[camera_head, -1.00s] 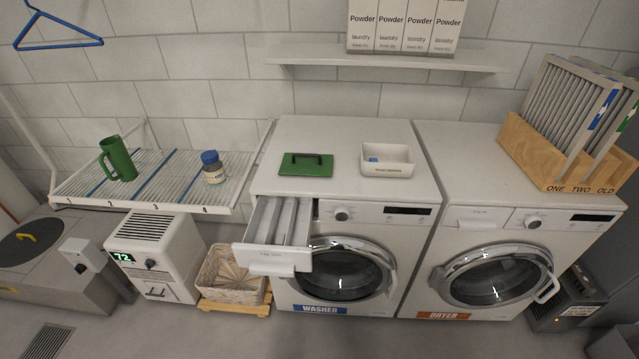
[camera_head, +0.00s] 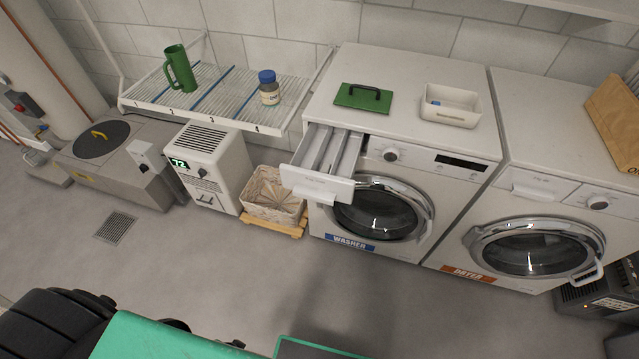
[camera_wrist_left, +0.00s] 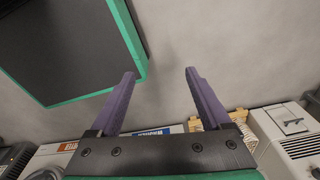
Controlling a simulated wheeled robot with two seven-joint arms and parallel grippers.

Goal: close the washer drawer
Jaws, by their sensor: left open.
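The washer (camera_head: 410,120) stands against the back wall in the head view, with a blue WASHER label (camera_head: 349,242) low on its front. Its detergent drawer (camera_head: 318,186) at the upper left of the front is pulled out, showing its inner compartments. My left gripper (camera_wrist_left: 160,75) shows in the left wrist view with its two purple fingers apart and nothing between them. It is away from the drawer, with bare floor beyond the fingers. Neither gripper's jaws show in the head view.
The dryer (camera_head: 545,215) stands right of the washer. A wicker basket (camera_head: 273,196) on a wooden pallet sits below and left of the drawer, beside a white dehumidifier-like unit (camera_head: 212,160). A wire shelf (camera_head: 215,95) hangs above them. The floor in front is clear.

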